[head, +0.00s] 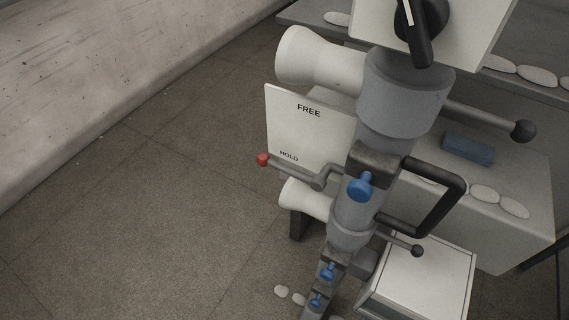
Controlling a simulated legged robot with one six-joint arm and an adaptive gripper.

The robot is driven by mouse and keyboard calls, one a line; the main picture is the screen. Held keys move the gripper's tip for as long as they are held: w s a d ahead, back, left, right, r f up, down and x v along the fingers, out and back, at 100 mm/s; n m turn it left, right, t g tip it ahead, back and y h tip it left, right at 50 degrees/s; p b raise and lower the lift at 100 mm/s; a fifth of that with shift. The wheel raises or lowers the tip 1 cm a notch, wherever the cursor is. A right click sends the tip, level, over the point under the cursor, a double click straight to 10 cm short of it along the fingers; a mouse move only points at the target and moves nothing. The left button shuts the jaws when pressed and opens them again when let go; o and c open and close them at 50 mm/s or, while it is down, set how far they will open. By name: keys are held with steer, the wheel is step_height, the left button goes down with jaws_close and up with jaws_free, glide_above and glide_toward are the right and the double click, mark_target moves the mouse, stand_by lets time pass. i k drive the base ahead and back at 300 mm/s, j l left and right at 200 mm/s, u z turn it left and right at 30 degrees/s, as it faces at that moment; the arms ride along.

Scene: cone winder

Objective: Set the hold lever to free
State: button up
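The hold lever is a grey rod (290,169) with a red ball (262,159) at its left end. Its right end meets a bent grey piece (325,178) beside the grey column. A white plate (300,130) behind it reads FREE near the top and HOLD near the bottom. The red ball lies at the plate's left edge, level with the word HOLD, well below FREE. My gripper is not seen in the head view, so its opening and its distance from the lever cannot be told.
The grey column (405,95) carries blue knobs (360,187). A black D-shaped handle (462,195) and dark ball-ended rods (522,130) stick out to the right. Cream flared cones (320,57) stick out left. A white box (425,280) stands lower right. Floor (150,220) left of the lever is clear.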

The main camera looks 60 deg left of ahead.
mark_target(318, 183)
steer(key=l+u, duration=0.1)
steer(key=u, duration=1.15)
steer(key=j+u, duration=0.1)
steer(key=u, duration=1.15)
steer(key=j+z, duration=0.2)
steer(key=j, duration=0.4)
steer(key=j+z, duration=0.2)
steer(key=j, duration=0.35)
steer(key=i+j+z, duration=0.3)
steer(key=j, duration=0.4)
steer(key=i+j+z, duration=0.3)
steer(key=j, duration=0.45)
steer(key=i, duration=0.1)
